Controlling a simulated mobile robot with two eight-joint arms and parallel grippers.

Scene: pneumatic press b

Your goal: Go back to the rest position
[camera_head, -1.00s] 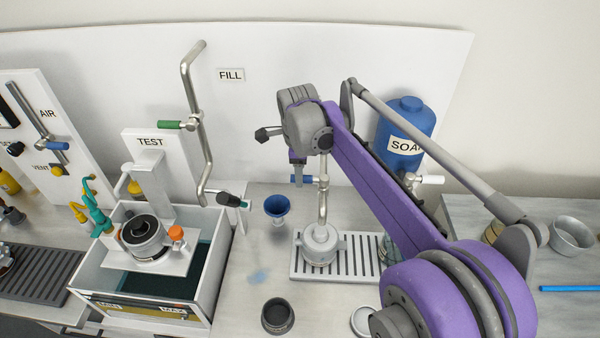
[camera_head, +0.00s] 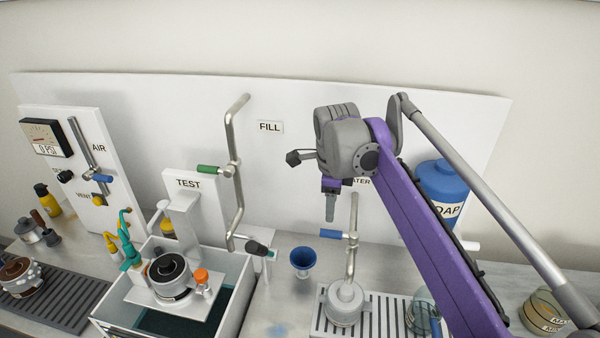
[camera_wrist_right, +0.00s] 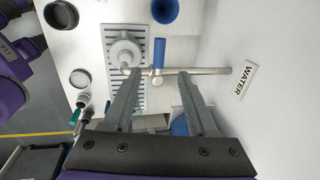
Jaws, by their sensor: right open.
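My right gripper (camera_head: 330,207) hangs in the air in front of the back panel, above the water tap's blue handle (camera_head: 331,234). In the right wrist view the right gripper (camera_wrist_right: 155,90) is open, its two grey fingers apart with nothing held between them. The water pipe (camera_wrist_right: 205,71) and its blue handle (camera_wrist_right: 159,53) show beyond the fingers, and I see no contact. My purple right arm comes in from the right and hides part of the blue soap tank (camera_head: 440,180). My left gripper is not in the head view.
A grey lidded pot (camera_head: 345,303) stands on a slotted drain tray (camera_head: 385,318) under the water pipe. A blue funnel (camera_head: 302,260) is left of it. The test tank (camera_head: 235,300) stands further left, with the bent fill pipe (camera_head: 233,170) beside it. A glass jar (camera_head: 543,312) is at right.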

